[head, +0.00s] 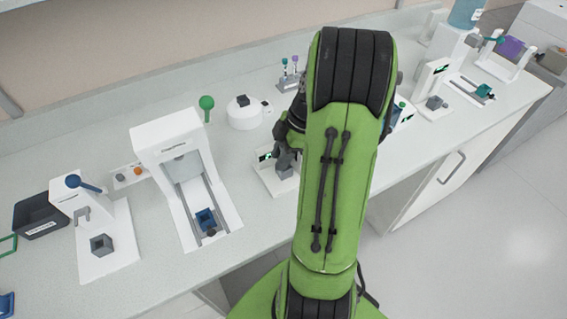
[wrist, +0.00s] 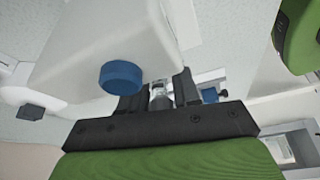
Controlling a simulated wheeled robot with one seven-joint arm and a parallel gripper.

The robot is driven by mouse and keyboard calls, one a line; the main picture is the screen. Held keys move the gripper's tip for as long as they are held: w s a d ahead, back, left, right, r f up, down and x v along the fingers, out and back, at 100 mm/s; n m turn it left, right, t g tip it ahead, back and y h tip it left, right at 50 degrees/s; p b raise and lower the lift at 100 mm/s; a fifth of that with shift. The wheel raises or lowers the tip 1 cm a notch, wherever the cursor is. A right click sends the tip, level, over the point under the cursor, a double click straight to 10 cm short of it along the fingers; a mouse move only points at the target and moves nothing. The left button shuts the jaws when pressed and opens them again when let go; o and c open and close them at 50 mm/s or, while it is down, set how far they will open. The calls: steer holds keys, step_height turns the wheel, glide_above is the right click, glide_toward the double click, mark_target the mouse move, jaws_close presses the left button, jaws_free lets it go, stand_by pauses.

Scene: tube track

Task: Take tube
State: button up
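My gripper (wrist: 160,88) points at the bench, its two dark fingers a narrow gap apart. A small clear-grey thing (wrist: 160,98), perhaps a tube, shows between them; I cannot tell whether they touch it. In the head view my gripper (head: 284,152) is low over a small white device with a grey block (head: 285,172), partly hidden by my green arm. A small rack of thin tubes with teal and purple caps (head: 289,72) stands at the back of the bench. In the wrist view a white housing with a blue knob (wrist: 121,78) is close beside the left finger.
A white machine with a blue holder (head: 207,219) and a white press with a blue lever (head: 83,183) stand to the left. A round white device (head: 244,112) is behind my gripper. More devices (head: 434,101) stand to the right. Bare bench (head: 235,152) shows left of my gripper.

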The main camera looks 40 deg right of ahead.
steer(key=shift+r, duration=0.1)
steer(key=c, duration=0.5)
steer(key=shift+c, duration=0.2)
step_height(320, 180, up, 10)
steer(key=p, duration=0.3)
jaws_close()
